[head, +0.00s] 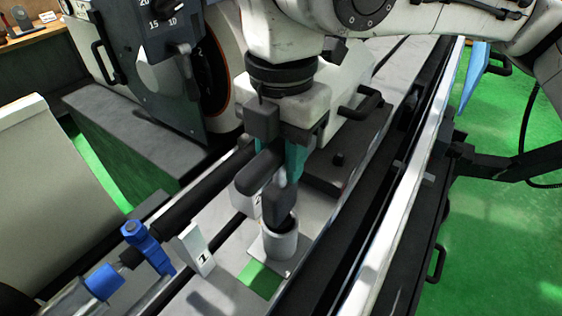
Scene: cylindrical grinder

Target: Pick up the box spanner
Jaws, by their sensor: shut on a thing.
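My gripper (272,184) points down in the middle of the head view, above a grey cup-like holder (281,245). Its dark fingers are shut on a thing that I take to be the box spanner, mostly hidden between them. A teal piece (296,155) shows just behind the fingers; I cannot tell whether it belongs to the spanner. The fingertips are at the holder's dark mouth. I cannot tell whether the held thing's lower end is inside it. The holder stands upright on a small light plate.
A number 1 marker (196,250) and a blue clamp-like part (146,247) are left of the holder. The grinder's wheel head (185,65) rises behind at left. A long rail (405,205) runs along the right. Green floor lies beyond it.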

